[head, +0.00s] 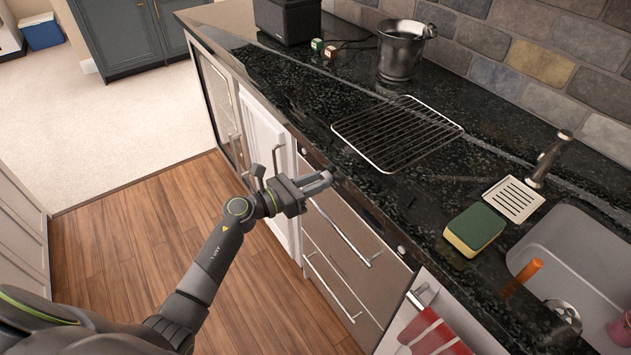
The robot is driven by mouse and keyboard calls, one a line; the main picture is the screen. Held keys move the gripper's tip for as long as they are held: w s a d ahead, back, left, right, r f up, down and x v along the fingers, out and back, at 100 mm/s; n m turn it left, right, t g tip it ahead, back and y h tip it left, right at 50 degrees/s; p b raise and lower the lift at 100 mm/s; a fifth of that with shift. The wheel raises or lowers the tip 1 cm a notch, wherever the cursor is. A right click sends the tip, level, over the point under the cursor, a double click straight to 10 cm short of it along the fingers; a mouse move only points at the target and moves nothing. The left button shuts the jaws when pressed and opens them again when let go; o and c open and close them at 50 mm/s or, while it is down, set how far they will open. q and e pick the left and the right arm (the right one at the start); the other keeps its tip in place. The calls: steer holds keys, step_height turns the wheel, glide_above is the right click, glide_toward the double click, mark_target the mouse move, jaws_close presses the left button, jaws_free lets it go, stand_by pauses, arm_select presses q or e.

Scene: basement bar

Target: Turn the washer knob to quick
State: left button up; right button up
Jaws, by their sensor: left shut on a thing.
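My left gripper (322,182) reaches in from the left and touches the dark strip just below the counter edge. It is shut on a small knob there, which I take to be the washer knob; the fingers hide nearly all of it. I cannot read any marking or pointer on it. Below the strip is the grey front (345,238) with long bar handles. My right gripper is not in view.
On the black counter are a wire rack (398,132), a metal bucket (402,50), a sponge (474,229) and a sink (577,250). A red-and-white towel (436,331) hangs at the lower right. Wooden floor (130,245) is clear at left.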

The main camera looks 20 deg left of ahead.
arm_select(q)
steer(key=shift+n, duration=0.4)
steer(key=n+p, duration=0.2)
steer(key=n, duration=0.1)
steer(key=shift+n, duration=0.4)
steer(key=shift+n+p, duration=0.95)
steer(key=shift+n, duration=1.25)
steer(key=shift+f, duration=0.1)
steer(key=o, duration=1)
steer(key=shift+c, duration=0.2)
steer(key=shift+s, duration=0.1)
